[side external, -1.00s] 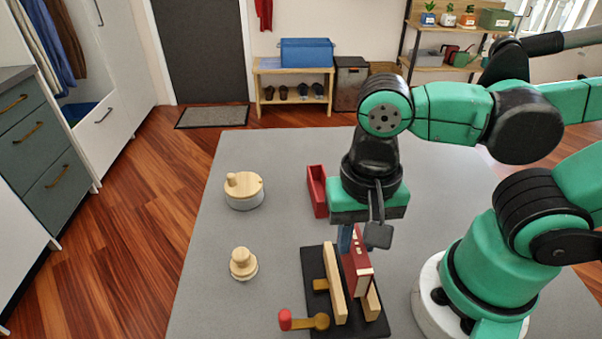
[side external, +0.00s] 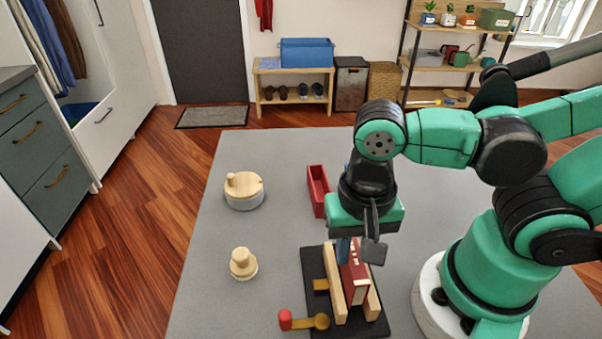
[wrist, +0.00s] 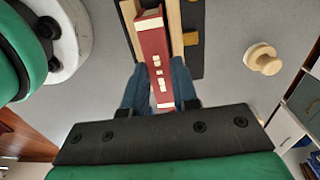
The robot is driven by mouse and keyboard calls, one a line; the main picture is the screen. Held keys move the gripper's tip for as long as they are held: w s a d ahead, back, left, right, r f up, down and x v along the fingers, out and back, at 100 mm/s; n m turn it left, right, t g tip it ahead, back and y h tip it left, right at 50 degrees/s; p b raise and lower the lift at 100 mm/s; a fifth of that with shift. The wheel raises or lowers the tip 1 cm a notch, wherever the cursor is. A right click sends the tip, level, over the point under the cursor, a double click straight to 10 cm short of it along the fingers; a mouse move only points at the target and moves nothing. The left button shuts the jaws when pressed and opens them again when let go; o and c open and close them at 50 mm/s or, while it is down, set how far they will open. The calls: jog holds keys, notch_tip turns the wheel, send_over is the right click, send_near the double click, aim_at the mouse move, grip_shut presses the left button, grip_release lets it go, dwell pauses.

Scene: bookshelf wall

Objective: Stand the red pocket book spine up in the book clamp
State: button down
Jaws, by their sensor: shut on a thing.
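The red pocket book (side external: 354,277) is upright between the two wooden jaws of the book clamp (side external: 335,285) in the side view. In the wrist view its red spine (wrist: 155,57) with pale marks faces my camera. My gripper (side external: 349,249) is above the clamp, its blue fingers shut on the end of the book; they also show in the wrist view (wrist: 159,88). The clamp has a dark base and a red-knobbed handle (side external: 286,319). The bottom of the book is hidden, so I cannot tell whether it touches the base.
A red open box (side external: 318,190) stands on the grey table behind the clamp. A round wooden-lidded pot (side external: 244,191) and a small wooden-knobbed piece (side external: 243,264) stand to the left. The table's left middle is otherwise clear.

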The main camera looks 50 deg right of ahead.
jog(key=shift+f, duration=1)
jog(key=c, duration=0.6)
grip_release()
jog(key=shift+o, duration=0.3)
jog(key=o, duration=0.3)
jog(key=shift+o, duration=0.2)
jog(key=shift+r, duration=3.45)
